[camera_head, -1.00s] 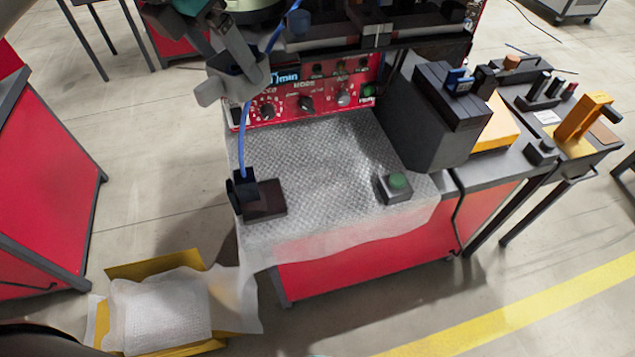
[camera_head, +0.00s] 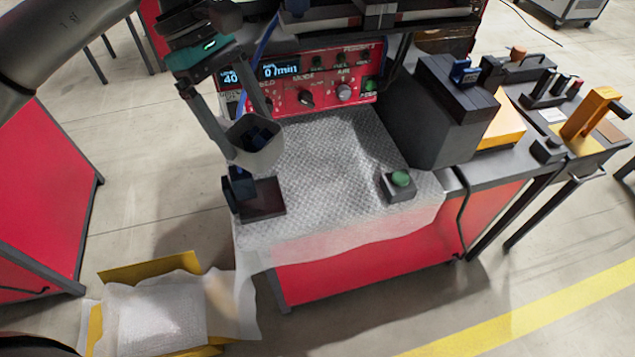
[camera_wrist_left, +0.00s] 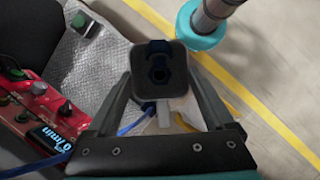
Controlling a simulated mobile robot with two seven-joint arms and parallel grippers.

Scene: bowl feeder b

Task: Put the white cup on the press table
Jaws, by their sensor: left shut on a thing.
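The cup (camera_head: 265,157) looks grey in this light, and dark blue pieces show inside it. My left gripper (camera_head: 247,130) is shut on it and holds it above the left part of the press table (camera_head: 350,262). A textured translucent mat (camera_head: 320,150) covers the tabletop. In the left wrist view the cup (camera_wrist_left: 180,83) sits between the two fingers (camera_wrist_left: 163,98), with a pale handle (camera_wrist_left: 164,113) toward the wrist. Its underside is hidden, and its gap to the mat is hard to judge. My right gripper is not in view.
A dark block (camera_head: 265,197) with a blue cable stands just below the cup in the picture. A green button box (camera_head: 400,186) sits on the right of the mat. The red control panel (camera_head: 325,82) is behind. The mat's middle is clear.

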